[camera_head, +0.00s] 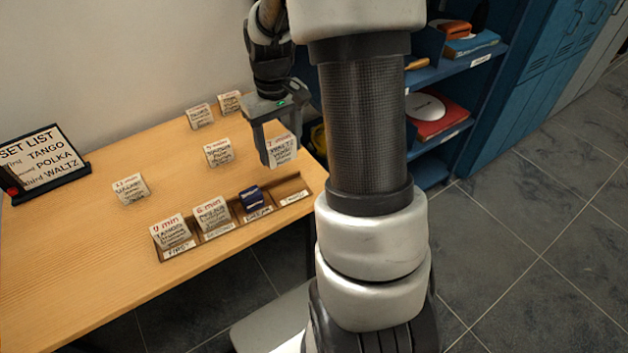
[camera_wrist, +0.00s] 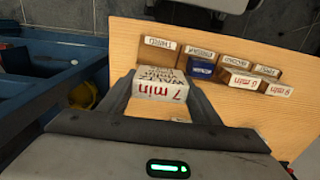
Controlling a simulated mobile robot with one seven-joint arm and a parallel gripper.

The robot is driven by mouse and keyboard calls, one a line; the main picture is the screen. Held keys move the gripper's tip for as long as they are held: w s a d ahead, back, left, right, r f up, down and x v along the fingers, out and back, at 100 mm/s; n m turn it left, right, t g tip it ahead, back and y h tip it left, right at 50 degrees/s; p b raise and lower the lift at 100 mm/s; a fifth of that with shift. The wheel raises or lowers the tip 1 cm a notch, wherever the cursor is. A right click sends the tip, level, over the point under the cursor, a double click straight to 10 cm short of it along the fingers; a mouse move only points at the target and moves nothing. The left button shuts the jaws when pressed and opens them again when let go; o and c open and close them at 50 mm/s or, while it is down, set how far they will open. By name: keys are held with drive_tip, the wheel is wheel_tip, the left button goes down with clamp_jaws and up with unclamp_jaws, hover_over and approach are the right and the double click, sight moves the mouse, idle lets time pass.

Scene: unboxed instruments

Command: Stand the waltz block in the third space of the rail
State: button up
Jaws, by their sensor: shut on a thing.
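The waltz block (camera_head: 284,152) is a pale block marked with red "7 min" and black writing. My gripper (camera_head: 276,143) is shut on it, with a finger on either side, near the table's right end and behind the rail. The block also shows between the fingers in the wrist view (camera_wrist: 161,86); I cannot tell whether it touches the table. The rail (camera_head: 288,187) runs along the front edge. From the left it holds a "9 min" tango block (camera_head: 170,231), a "6 min" block (camera_head: 212,213) and a small dark blue block (camera_head: 251,198). The rightmost space is empty; its label seems to read "THIRD".
Several other pale blocks, such as one in the middle (camera_head: 218,152) and one at left (camera_head: 130,188), stand on the table (camera_head: 95,255). A set-list sign (camera_head: 42,160) stands at far left. Blue shelves (camera_head: 455,70) are right of the table.

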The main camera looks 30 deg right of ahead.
drive_tip(key=shift+s+d+f, duration=0.35)
drive_tip(key=shift+s+f, duration=0.15)
drive_tip(key=shift+s, duration=0.15)
wheel_tip(320, 180, down, 5)
drive_tip(key=shift+r+b, duration=0.2)
drive_tip(key=shift+b, duration=0.4)
drive_tip(key=shift+f+b, duration=0.4)
drive_tip(key=shift+f, duration=1.8)
drive_tip(key=shift+f, duration=0.15)
drive_tip(key=o, duration=1)
drive_tip(key=shift+o, duration=0.2)
wheel_tip(320, 180, up, 12)
drive_tip(key=shift+r+p, duration=0.2)
drive_tip(key=shift+p, duration=1)
